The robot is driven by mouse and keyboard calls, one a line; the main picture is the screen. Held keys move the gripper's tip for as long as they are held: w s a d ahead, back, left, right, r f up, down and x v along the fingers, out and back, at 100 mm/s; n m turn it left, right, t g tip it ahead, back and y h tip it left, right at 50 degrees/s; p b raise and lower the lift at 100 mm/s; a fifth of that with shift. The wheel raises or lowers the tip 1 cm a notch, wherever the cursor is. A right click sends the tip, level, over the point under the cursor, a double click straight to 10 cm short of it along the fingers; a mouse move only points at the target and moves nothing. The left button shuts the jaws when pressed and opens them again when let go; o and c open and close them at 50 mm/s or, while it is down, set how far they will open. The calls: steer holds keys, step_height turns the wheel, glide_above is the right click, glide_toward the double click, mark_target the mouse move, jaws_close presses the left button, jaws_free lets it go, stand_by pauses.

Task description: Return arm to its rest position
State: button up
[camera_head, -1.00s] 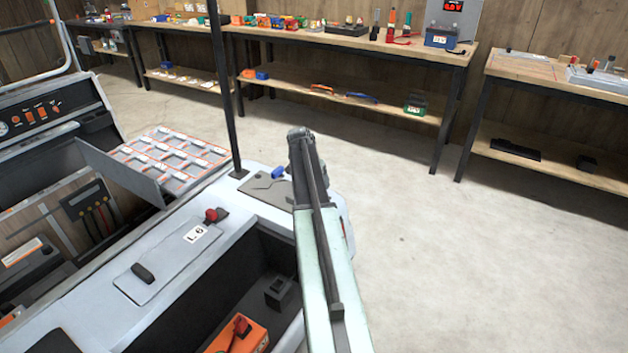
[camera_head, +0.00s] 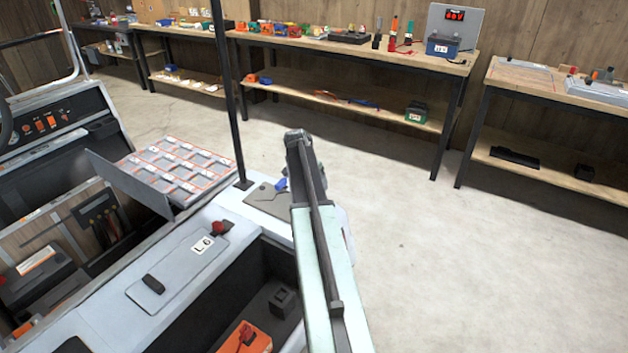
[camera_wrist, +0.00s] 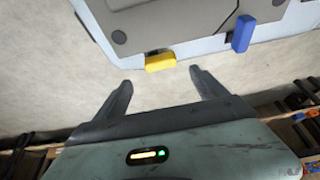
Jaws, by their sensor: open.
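My arm (camera_head: 318,255) runs up the head view from the bottom, beside the cart's right side. My gripper (camera_wrist: 160,76) shows in the wrist view with its two dark fingers spread apart and nothing between them. It is hidden in the head view. Ahead of the fingers, a yellow block (camera_wrist: 160,62) and a blue block (camera_wrist: 242,33) sit at the edge of a pale cart panel (camera_wrist: 200,44). The fingers look apart from both blocks.
The cart (camera_head: 110,318) fills the lower left, with a black post (camera_head: 229,100), a tilted compartment tray (camera_head: 170,170) and an open bay (camera_head: 215,310). A workbench (camera_head: 350,50) and a second bench (camera_head: 560,90) line the wall. The floor (camera_head: 430,270) at right is clear.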

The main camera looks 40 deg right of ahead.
steer(key=shift+f, duration=0.1)
steer(key=w+a+n, duration=0.1)
steer(key=w+a, duration=0.2)
steer(key=a, duration=0.4)
steer(key=w+a+n+t, duration=0.1)
steer(key=w+a, duration=0.2)
steer(key=a, duration=0.4)
steer(key=w+a+n, duration=0.1)
steer(key=w+a, duration=0.1)
steer(key=a, duration=0.5)
steer(key=s+a+f+n+y, duration=0.1)
steer(key=s+a+n+y, duration=0.2)
steer(key=a, duration=1.6)
steer(key=s+a+n+g+y, duration=0.1)
steer(key=s+a+n+g, duration=0.1)
steer(key=s+a+n, duration=0.9)
steer(key=s+a+r+m+p, duration=0.1)
steer(key=s+a+r+p, duration=0.1)
steer(key=r+p, duration=1.1)
steer(key=shift+s+m+p, duration=0.3)
steer(key=shift+s+p, duration=0.05)
steer(key=shift+s, duration=0.25)
